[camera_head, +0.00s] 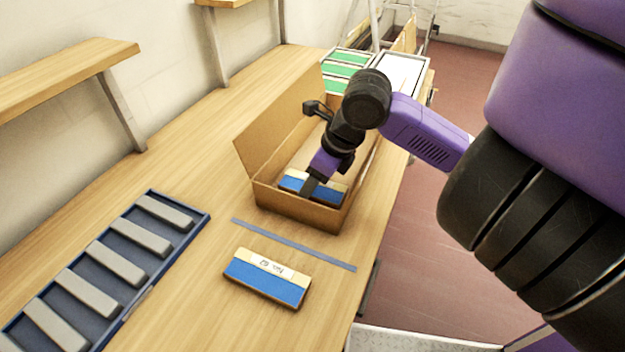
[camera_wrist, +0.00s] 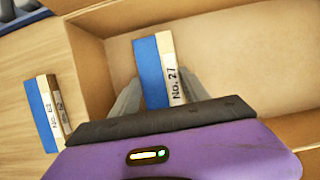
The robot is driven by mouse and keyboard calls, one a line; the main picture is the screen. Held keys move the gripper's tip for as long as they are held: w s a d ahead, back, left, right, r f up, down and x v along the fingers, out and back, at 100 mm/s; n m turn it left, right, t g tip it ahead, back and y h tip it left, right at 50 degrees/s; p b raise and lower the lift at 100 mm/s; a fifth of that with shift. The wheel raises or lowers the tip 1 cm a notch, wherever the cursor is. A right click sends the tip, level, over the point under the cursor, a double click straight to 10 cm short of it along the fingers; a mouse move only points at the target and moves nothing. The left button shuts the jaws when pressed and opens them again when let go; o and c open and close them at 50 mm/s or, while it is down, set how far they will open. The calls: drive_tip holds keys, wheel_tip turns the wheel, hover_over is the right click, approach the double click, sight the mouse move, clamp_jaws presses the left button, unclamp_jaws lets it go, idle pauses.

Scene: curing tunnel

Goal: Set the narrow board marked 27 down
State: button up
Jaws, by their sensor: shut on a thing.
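The narrow board marked 27 (camera_wrist: 150,72) is blue with a pale labelled strip reading "No. 27". In the wrist view it lies between the two fingers of my gripper (camera_wrist: 155,95), which is shut on it. In the head view the board (camera_head: 329,196) is inside the open cardboard box (camera_head: 292,211), near its front end, with my gripper (camera_head: 312,186) over its middle. The board looks level. I cannot tell whether it touches the box floor, since my gripper and the box wall hide its lower side.
A similar blue board (camera_head: 266,279) lies on the bench (camera_head: 200,290) in front of the box, beyond a grey-blue strip (camera_head: 292,244). A dark blue rack (camera_head: 150,285) with several grey bars is at left. Green-topped items (camera_head: 347,70) stand behind the box.

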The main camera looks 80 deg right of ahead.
drive_tip(key=shift+f, duration=0.1)
drive_tip(key=o, duration=1.5)
drive_tip(key=shift+o, duration=0.2)
drive_tip(key=v, duration=1.2)
drive_tip(key=shift+p, duration=0.3)
drive_tip(key=shift+s, duration=0.1)
